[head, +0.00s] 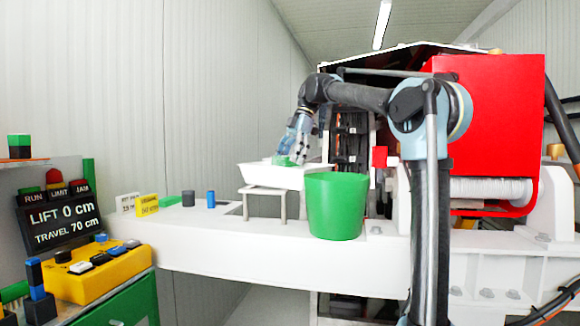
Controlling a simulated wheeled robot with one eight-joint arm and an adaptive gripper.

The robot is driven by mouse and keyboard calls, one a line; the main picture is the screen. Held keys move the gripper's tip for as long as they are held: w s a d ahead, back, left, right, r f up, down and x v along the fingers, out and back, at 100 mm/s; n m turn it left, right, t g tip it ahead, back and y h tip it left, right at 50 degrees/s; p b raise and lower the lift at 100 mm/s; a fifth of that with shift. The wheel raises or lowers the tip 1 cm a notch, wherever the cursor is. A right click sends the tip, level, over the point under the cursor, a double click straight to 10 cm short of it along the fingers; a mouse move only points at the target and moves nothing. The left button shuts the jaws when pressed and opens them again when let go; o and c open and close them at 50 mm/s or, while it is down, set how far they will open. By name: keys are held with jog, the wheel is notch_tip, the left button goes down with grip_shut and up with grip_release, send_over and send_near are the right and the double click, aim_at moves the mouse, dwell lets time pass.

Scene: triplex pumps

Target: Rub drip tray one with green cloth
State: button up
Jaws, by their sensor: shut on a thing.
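A white shallow tray (262,178), the only tray I can make out, stands on a small grey stand on the white beam. My gripper (290,157) points down over the tray, shut on the green cloth (282,160). The cloth shows as a small green patch at the tray's inside, below the fingers. I cannot tell whether it touches the tray floor, as the near rim hides the inside. No number on the tray is readable.
A green bucket (336,206) stands just right of and in front of the tray. A blue cylinder (211,199), dark block (188,198) and green block (170,201) stand left on the beam (240,248). A yellow control box (98,270) is at the lower left. A red housing (490,120) rises at right.

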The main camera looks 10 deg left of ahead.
dwell(0.3)
jog(key=shift+r, duration=1.5)
